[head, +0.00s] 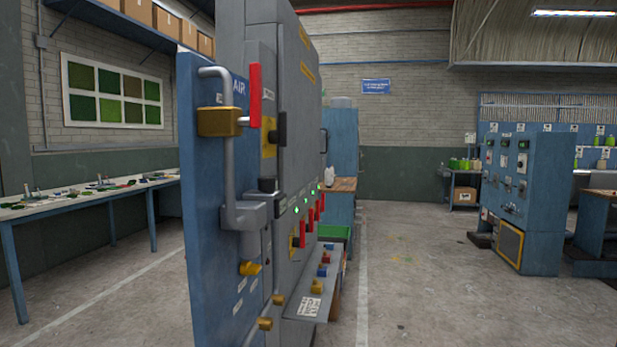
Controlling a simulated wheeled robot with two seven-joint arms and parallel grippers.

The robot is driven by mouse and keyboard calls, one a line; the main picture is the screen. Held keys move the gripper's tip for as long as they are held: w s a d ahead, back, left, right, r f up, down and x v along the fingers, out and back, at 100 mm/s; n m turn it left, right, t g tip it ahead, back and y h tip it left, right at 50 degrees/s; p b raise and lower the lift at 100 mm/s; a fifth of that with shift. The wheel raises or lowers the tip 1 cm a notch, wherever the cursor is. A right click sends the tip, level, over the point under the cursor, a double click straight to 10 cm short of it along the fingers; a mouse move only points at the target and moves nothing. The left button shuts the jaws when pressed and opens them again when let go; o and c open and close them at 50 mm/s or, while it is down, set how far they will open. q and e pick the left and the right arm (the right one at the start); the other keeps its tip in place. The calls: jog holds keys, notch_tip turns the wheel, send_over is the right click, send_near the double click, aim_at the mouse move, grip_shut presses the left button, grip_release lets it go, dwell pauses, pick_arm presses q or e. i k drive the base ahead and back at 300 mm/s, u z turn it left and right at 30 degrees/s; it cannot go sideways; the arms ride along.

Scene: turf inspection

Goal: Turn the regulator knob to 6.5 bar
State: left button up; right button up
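A blue air panel (205,230) stands close by, seen at a steep angle. It carries a grey pipe, a brass valve (220,122) with an upright red handle (255,96), and a grey regulator-like body (243,214) below. A dark knob-like part (268,185) shows just right of and above that body; I cannot tell for sure whether it is the regulator knob. No gauge face or pressure reading can be made out. A brass fitting (250,268) sits under the body. Neither of my grippers is in view.
A tall grey cabinet (300,120) with red levers adjoins the panel on the right; a small sloped shelf (308,308) juts from its base. A long workbench (90,200) runs along the left wall. Blue machine consoles (535,190) stand right. Floor (420,270) between is open.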

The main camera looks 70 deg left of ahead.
aim_at(265, 183)
jog(key=z, duration=0.05)
jog(key=i, duration=1.35)
jog(key=u, duration=2.3)
